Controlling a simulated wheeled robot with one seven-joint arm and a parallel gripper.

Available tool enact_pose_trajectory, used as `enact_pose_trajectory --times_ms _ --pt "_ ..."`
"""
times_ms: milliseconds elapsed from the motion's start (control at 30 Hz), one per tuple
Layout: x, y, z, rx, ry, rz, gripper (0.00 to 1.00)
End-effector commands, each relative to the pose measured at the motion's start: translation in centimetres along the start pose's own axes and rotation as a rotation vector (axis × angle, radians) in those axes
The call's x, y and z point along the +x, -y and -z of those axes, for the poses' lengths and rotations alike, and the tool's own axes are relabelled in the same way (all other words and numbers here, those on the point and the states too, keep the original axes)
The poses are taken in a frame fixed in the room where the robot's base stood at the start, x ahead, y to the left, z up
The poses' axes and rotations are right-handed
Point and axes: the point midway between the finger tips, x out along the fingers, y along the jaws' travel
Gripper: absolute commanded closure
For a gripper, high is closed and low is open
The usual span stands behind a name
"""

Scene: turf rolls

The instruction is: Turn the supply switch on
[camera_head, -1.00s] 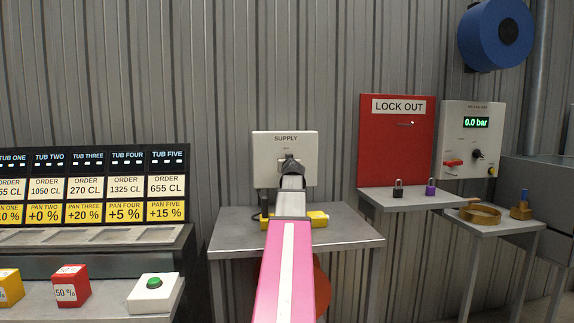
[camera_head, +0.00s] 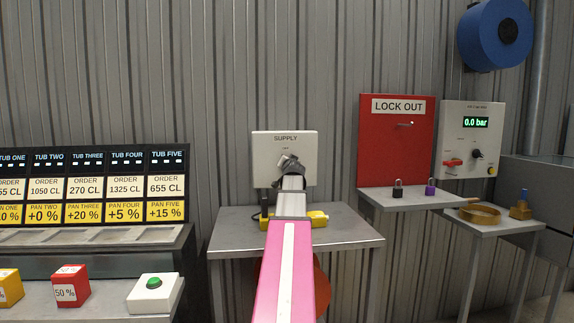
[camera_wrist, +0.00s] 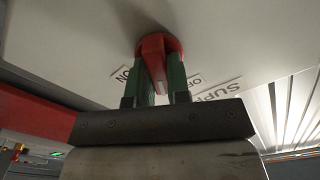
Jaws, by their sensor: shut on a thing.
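The white SUPPLY box (camera_head: 263,172) is on the wall above a grey table in the head view. In the wrist view, its red rotary switch (camera_wrist: 154,47) sits on the white face, between an ON label (camera_wrist: 122,74) and a partly hidden OFF label (camera_wrist: 196,79). My gripper (camera_wrist: 160,78) is shut on the switch, with a green finger on each side of its handle. In the head view my gripper (camera_head: 289,163) is turned at an angle in front of the box and hides the switch. Which label the switch points to is unclear.
A grey table (camera_head: 345,228) stands below the box, with a yellow object (camera_head: 318,219) on it. The red LOCK OUT board (camera_head: 395,145) and a gauge panel (camera_head: 473,138) are to the right. A green button box (camera_head: 155,293) is at the lower left.

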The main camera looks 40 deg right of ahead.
Motion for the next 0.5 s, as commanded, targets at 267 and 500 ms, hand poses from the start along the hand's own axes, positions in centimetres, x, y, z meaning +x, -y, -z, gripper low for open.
enact_pose_trajectory --times_ms 267,500 --pt "-0.01 -0.18 -0.02 0.263 0.0 0.0 1.0" --pt "-0.01 -0.31 -0.08 0.491 0.0 -0.001 1.0"
